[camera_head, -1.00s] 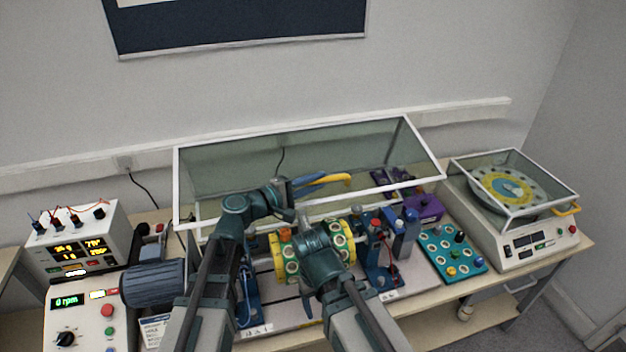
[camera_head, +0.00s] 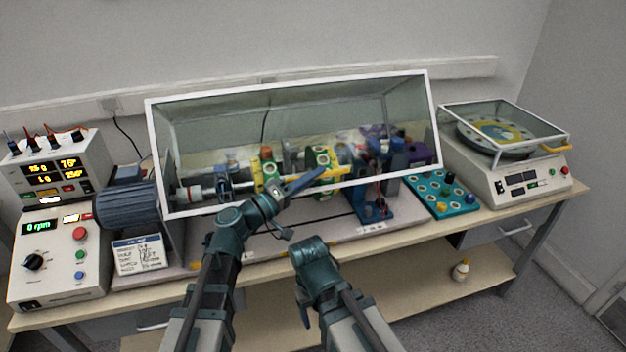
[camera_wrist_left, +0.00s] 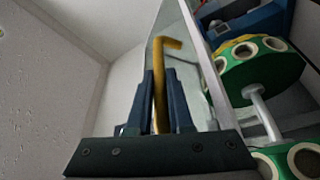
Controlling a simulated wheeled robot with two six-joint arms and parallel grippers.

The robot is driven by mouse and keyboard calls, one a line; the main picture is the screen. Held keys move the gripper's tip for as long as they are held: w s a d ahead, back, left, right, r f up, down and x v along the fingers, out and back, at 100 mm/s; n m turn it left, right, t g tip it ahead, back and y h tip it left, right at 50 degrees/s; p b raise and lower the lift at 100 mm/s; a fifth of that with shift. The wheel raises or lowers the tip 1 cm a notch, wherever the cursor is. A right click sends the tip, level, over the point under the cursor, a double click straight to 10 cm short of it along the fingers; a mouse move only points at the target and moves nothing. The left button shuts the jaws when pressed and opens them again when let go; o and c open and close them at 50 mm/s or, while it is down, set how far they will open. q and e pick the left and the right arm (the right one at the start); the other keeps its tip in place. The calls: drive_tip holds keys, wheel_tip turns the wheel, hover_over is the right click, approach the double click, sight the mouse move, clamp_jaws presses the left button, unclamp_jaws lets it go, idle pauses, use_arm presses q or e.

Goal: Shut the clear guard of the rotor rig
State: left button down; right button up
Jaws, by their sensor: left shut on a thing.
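The clear guard (camera_head: 215,125) of the rotor rig has a white frame and leans tilted over the rig, its lower front edge still above the base plate. Its yellow handle (camera_head: 335,173) is at the lower front edge. My left gripper (camera_head: 312,178) is shut on this handle; the left wrist view shows the handle (camera_wrist_left: 160,85) between the two blue fingers. The green and yellow rotor discs (camera_head: 322,158) show through the clear panel, and one (camera_wrist_left: 265,70) is in the left wrist view. My right gripper (camera_head: 312,250) is in front of the bench edge, its fingers hidden.
A motor (camera_head: 128,204) and a control box reading 0 rpm (camera_head: 55,250) stand left of the guard. A teal tray (camera_head: 442,195) with knobs and a balance machine (camera_head: 515,185) stand on the right. The front strip of the base plate is clear.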

use_arm(q)
wheel_tip(320, 180, down, 16)
drive_tip(key=s+m+h+b, duration=0.1)
drive_tip(key=m+b, duration=0.3)
drive_tip(key=b, duration=1.2)
drive_tip(key=shift+s+d+m+g+h+b, duration=0.2)
drive_tip(key=shift+s+m+g+h+b, duration=0.15)
drive_tip(key=shift+s, duration=0.45)
drive_tip(key=shift+f, duration=0.1)
drive_tip(key=c, duration=0.8)
unclamp_jaws()
drive_tip(key=shift+c, duration=0.2)
